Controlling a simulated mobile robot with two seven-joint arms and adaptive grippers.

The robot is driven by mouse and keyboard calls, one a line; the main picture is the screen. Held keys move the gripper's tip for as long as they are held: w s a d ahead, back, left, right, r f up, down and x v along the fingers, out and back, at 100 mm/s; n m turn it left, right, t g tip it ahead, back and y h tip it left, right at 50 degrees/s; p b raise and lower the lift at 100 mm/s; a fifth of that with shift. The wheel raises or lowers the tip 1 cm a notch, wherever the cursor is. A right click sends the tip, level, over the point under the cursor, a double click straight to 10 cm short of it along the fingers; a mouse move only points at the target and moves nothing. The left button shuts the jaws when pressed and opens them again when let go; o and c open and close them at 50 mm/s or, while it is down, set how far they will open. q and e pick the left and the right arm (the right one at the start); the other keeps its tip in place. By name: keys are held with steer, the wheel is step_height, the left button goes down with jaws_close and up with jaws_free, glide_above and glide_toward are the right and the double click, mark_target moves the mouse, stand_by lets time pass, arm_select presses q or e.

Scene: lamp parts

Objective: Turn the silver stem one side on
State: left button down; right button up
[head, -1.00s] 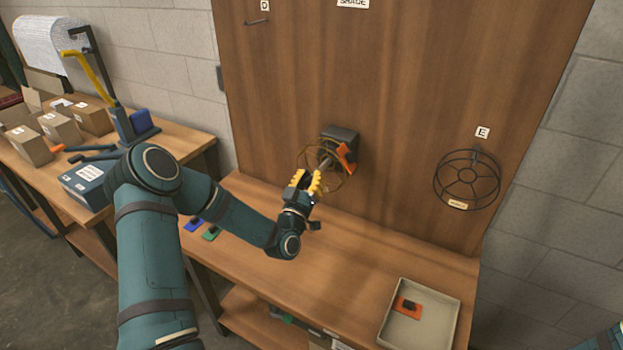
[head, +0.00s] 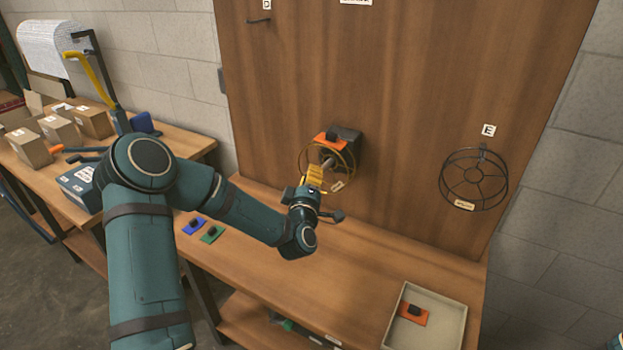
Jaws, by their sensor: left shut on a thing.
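The silver stem (head: 329,163) sticks out from a dark block (head: 348,138) on the upright wooden board, and only a short piece of it shows. A brass-coloured wire ring shade (head: 352,163) surrounds it. An orange plate with a black knob (head: 325,140) is on the upper side at the stem's block end. My left gripper (head: 315,176) has its yellow fingers shut at the stem's near end, in front of the ring; the fingers hide the exact grip.
A black wire shade (head: 474,180) hangs at right under label E (head: 488,130). A pale tray (head: 458,325) holds an orange plate (head: 413,314). Blue (head: 194,226) and green (head: 211,234) plates lie on the bench at left. The middle of the bench is clear.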

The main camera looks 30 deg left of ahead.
arm_select(q)
steer(key=shift+f+n, duration=0.15)
steer(key=shift+n, duration=0.35)
steer(key=c, duration=0.8)
jaws_free()
steer(key=shift+o, duration=0.2)
steer(key=shift+s, duration=0.1)
steer(key=v, duration=1.2)
steer(key=shift+r, duration=0.3)
steer(key=shift+d, duration=0.1)
